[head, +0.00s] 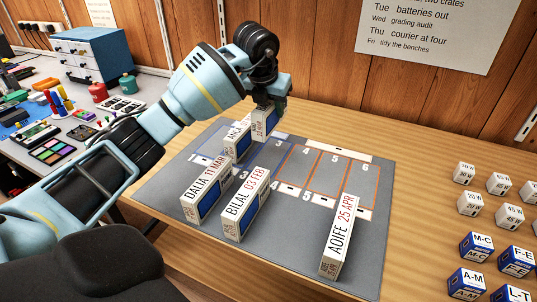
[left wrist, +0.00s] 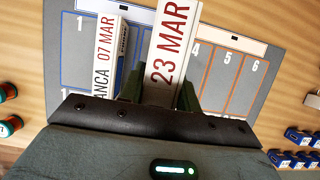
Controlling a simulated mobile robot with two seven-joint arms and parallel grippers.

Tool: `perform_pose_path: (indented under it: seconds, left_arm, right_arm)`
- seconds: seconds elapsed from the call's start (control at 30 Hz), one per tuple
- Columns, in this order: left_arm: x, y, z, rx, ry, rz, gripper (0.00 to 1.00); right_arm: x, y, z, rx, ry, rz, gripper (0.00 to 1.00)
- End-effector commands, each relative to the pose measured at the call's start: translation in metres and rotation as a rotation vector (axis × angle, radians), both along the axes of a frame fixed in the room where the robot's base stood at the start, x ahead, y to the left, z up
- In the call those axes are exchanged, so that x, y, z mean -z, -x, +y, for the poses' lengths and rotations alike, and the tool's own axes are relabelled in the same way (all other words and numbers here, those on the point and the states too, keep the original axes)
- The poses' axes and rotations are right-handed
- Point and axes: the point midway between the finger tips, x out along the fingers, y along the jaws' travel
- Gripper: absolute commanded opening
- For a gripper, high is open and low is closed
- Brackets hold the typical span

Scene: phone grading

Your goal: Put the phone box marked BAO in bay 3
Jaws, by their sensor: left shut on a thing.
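My left gripper (head: 268,98) is shut on a white phone box (head: 263,124) with a dark blue side, over the far side of the grey mat (head: 335,266). In the left wrist view this box (left wrist: 172,45) reads 23 MAR; its name is hidden there and too small to read in the head view. The other boxes bear other names. The held box is upright and covers part of the bay 3 area (head: 272,154), left of the orange-outlined bays; I cannot tell whether it touches the mat. My right gripper is out of view.
The ANCA box (head: 238,140) stands close left of the held box. The DALIA (head: 206,192), BILAL (head: 245,205) and AOIFE (head: 341,237) boxes stand nearer on the mat. Bays 4, 5 and 6 are empty. Several small cartons (head: 476,246) are at the right.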

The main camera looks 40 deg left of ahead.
Motion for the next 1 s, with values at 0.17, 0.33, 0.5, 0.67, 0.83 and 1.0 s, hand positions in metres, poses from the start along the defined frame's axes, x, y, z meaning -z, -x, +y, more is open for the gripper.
perform_pose_path:
  seconds: [0.17, 0.33, 0.5, 0.67, 0.83, 1.0]
  left_arm:
    - [0.027, 0.001, 0.000, -0.001, -0.001, 0.004, 0.02]
    - [0.052, 0.001, 0.000, 0.000, 0.000, 0.001, 0.02]
    - [0.061, 0.000, 0.000, -0.001, 0.000, -0.002, 0.02]
    - [0.064, 0.000, 0.000, -0.001, 0.000, -0.001, 0.02]
    - [0.084, 0.001, -0.001, -0.001, 0.001, 0.003, 0.02]
    - [0.099, 0.000, 0.000, -0.001, -0.001, -0.001, 0.02]
  right_arm:
    - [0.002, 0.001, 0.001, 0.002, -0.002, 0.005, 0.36]
    - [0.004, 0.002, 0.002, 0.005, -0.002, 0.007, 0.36]
    - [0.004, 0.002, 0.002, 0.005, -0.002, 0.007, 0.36]
    - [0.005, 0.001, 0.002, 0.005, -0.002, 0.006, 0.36]
    - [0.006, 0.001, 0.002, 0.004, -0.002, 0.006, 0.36]
    - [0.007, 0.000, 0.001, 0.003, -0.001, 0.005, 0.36]
